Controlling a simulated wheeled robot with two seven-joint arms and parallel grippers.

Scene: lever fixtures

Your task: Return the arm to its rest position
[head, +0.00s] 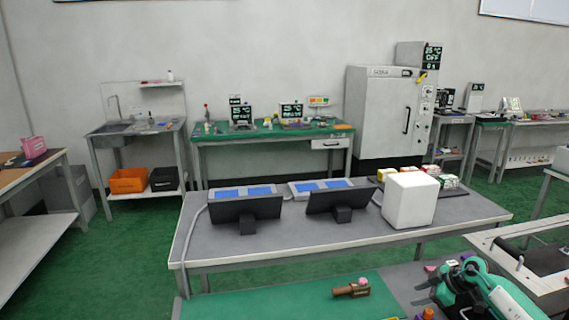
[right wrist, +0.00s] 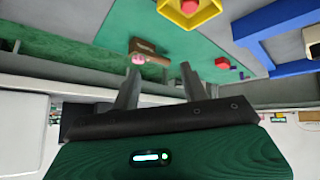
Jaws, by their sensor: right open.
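My right arm, teal and black, comes in at the bottom right of the head view. Its gripper (head: 432,290) is over the near table, to the right of a brown lever fixture with a pink ball (head: 351,288). In the right wrist view, the two dark fingers of the right gripper (right wrist: 160,78) stand apart with nothing between them. The brown fixture (right wrist: 148,50) shows beyond the fingertips, apart from them. My left gripper is not in view.
The near table has a green mat (head: 270,306). In the right wrist view, a yellow hexagonal holder (right wrist: 206,14), a blue frame (right wrist: 255,32) and a small red block (right wrist: 222,63) are around the gripper. A grey table (head: 300,235) with two dark screens stands behind.

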